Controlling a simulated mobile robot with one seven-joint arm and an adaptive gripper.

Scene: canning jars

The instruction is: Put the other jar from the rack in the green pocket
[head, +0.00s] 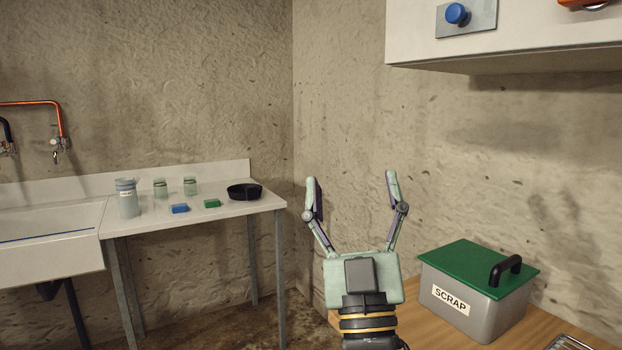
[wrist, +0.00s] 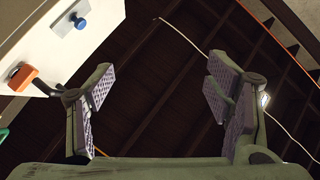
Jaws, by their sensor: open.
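My gripper (head: 351,180) is open and empty, raised with its fingers pointing up in front of the bare wall. In the wrist view my gripper (wrist: 160,92) has nothing between its pads, only dark ceiling beyond. Two small greenish jars, a left one (head: 160,188) and a right one (head: 190,186), stand upright on the white side table, far to the left of my gripper. A small green thing (head: 212,203) lies in front of them; I cannot tell if it is the pocket. A metal wire edge (head: 569,343), perhaps a rack, is cut off at bottom right.
The white table (head: 240,206) also holds a grey labelled canister (head: 127,200), a blue block (head: 180,209) and a black pan (head: 244,191). A sink (head: 45,228) adjoins it. A SCRAP bin (head: 455,305) with green lid stands on the wooden top. A white cabinet (head: 500,40) overhangs the right.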

